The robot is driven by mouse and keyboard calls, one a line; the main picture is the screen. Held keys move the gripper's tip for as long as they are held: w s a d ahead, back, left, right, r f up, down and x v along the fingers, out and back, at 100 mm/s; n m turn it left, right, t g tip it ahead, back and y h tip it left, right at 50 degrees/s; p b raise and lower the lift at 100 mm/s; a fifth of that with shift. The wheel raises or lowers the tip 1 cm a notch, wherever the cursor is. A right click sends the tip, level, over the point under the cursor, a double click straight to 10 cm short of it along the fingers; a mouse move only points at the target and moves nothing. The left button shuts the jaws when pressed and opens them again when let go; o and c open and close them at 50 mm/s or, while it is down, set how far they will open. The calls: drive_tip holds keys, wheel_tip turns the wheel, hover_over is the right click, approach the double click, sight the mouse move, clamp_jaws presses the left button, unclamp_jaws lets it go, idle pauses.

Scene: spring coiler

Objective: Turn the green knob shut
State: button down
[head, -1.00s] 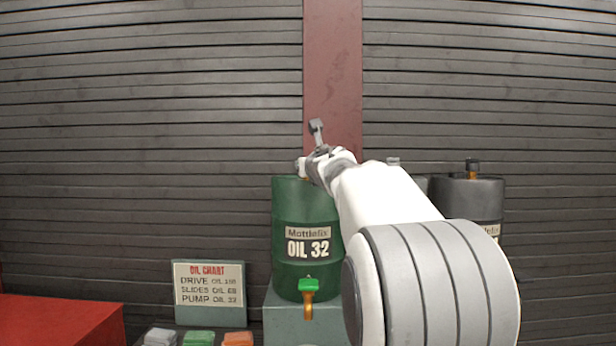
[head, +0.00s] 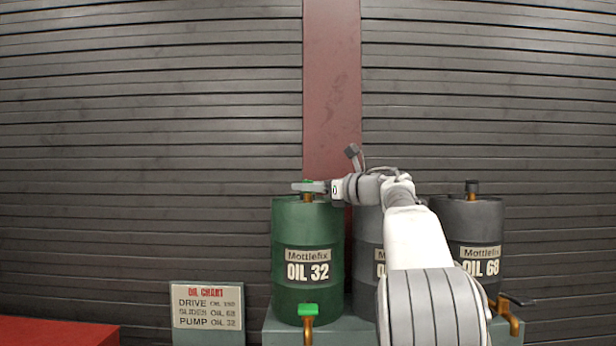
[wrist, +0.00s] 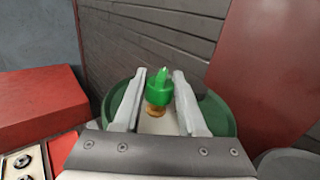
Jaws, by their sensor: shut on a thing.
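The green knob (wrist: 160,96) sits on a brass stem on top of the green OIL 32 drum (head: 307,230). It stands between my gripper's two pale fingers in the wrist view. In the head view, only a little of the knob (head: 307,182) shows above the fingers. My gripper (head: 308,187) reaches in level from the right over the drum top and is shut on the knob. The drum's rim also shows in the wrist view (wrist: 226,116). A green tap handle (head: 308,309) is at the drum's lower front, well below my gripper.
A grey drum (head: 367,225), partly hidden by my arm, and a dark OIL 68 drum (head: 480,225) stand to the right. An oil chart (head: 208,306) is at lower left, near a red surface (head: 55,332). A shuttered wall (head: 150,120) and red post (head: 332,90) stand behind.

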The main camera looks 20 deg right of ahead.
drive_tip(key=shift+d+r+n+g+y+p, duration=0.1)
drive_tip(key=shift+n+g+y+p, duration=0.45)
drive_tip(key=shift+y+p, duration=0.35)
drive_tip(key=shift+n, duration=0.35)
drive_tip(key=shift+c, duration=2.4)
unclamp_jaws()
drive_tip(key=v, duration=1.7)
drive_tip(key=shift+d, duration=0.3)
